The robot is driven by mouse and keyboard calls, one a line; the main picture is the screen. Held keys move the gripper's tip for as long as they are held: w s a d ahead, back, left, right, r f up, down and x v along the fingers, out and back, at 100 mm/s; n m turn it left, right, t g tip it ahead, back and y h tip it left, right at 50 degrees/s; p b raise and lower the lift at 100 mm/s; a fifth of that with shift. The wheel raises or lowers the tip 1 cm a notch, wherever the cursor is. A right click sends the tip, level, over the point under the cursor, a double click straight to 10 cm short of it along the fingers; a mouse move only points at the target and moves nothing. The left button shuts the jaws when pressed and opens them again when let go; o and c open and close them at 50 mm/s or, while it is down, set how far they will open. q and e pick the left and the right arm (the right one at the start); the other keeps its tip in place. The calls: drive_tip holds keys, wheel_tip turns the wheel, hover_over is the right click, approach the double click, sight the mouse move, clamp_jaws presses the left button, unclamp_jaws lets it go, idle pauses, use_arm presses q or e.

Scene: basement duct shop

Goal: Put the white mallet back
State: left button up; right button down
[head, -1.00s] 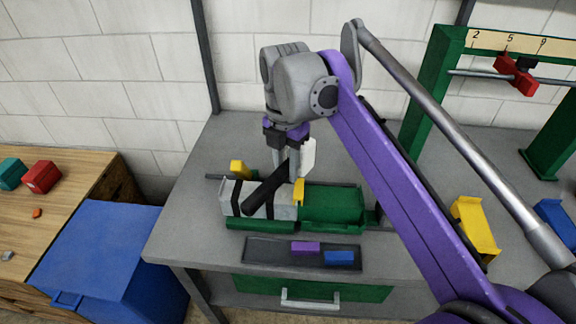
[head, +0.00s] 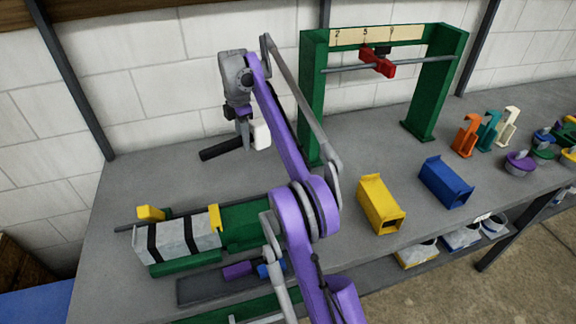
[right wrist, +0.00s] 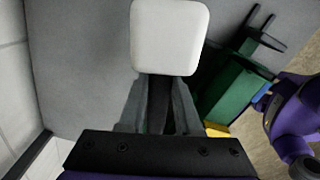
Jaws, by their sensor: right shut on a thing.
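The white mallet has a white block head (head: 261,134) and a black handle (head: 222,148). My right gripper (head: 244,146) is shut on the handle, close to the head, at the back of the grey bench near the wall. The handle points left in the head view. In the right wrist view the white head (right wrist: 170,38) is just past my fingertips (right wrist: 158,102), with the black handle between them. Whether the mallet touches the bench or hangs just above it, I cannot tell. My left gripper is not in view.
A green fixture with a grey, black-banded block (head: 180,238) stands front left. A green frame (head: 312,90) with a red slider (head: 378,64) stands to the right. Yellow (head: 378,203) and blue (head: 446,182) boxes sit in front of it. Bench (head: 150,180) behind the fixture is clear.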

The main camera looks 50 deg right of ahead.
drive_tip(key=s+d+f+m, duration=0.1)
drive_tip(key=d+f+m, duration=0.3)
drive_tip(key=d, duration=0.7)
drive_tip(key=shift+n, duration=0.3)
wheel_tip(320, 180, down, 6)
drive_tip(key=b, duration=0.2)
drive_tip(key=shift+f+b, duration=0.1)
drive_tip(key=shift+b, duration=0.3)
drive_tip(key=shift+f+b, duration=0.65)
drive_tip(key=shift+f, duration=1.45)
drive_tip(key=shift+f, duration=0.15)
drive_tip(key=c, duration=0.6)
unclamp_jaws()
